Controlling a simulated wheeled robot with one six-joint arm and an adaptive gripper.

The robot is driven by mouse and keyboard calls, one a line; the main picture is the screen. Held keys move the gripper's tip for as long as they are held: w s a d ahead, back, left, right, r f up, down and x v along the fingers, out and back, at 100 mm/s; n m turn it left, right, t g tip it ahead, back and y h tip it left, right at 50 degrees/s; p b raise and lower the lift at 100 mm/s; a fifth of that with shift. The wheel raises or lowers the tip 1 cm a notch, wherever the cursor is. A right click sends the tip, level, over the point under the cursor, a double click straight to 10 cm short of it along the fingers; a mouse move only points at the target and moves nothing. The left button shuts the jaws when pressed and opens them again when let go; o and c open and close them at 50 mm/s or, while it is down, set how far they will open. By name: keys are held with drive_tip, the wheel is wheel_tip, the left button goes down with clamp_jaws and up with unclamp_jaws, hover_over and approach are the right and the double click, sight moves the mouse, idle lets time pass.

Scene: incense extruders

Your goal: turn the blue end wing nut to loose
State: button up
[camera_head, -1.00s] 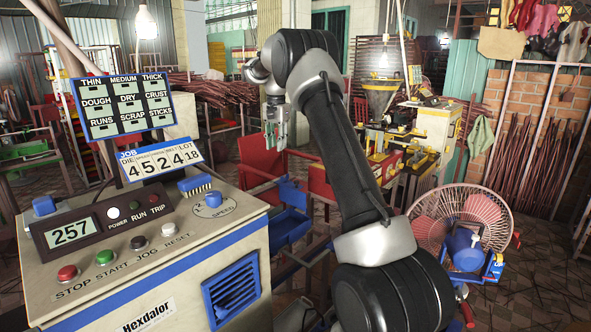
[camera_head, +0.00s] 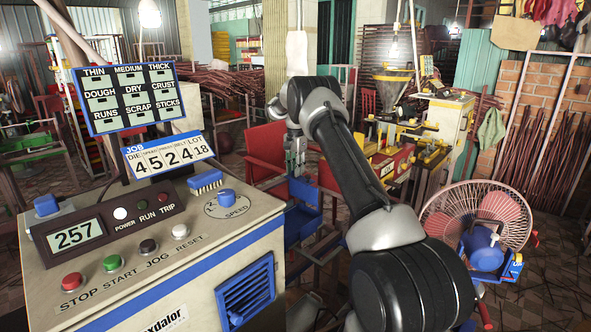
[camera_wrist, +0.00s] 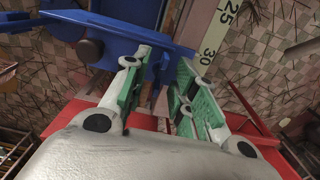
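My gripper (camera_head: 296,165) hangs pointing down, above a blue frame with red parts (camera_head: 303,212), near the middle of the head view. In the wrist view, my gripper's green-padded fingers (camera_wrist: 160,75) stand apart with a gap between them and hold nothing. A blue part (camera_wrist: 105,33) with a dark round knob (camera_wrist: 89,50) lies beyond the fingers at the upper left of the wrist view. I cannot make out for certain which blue piece is the end wing nut, or its setting.
The control console (camera_head: 165,245) stands at the left, its display reading 257. A pink-bladed fan (camera_head: 478,220) stands at the right. A yellow-framed machine with a funnel (camera_head: 395,90) is behind. A scale strip (camera_wrist: 215,40) marked 25 and 30 shows in the wrist view.

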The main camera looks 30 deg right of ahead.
clamp_jaws()
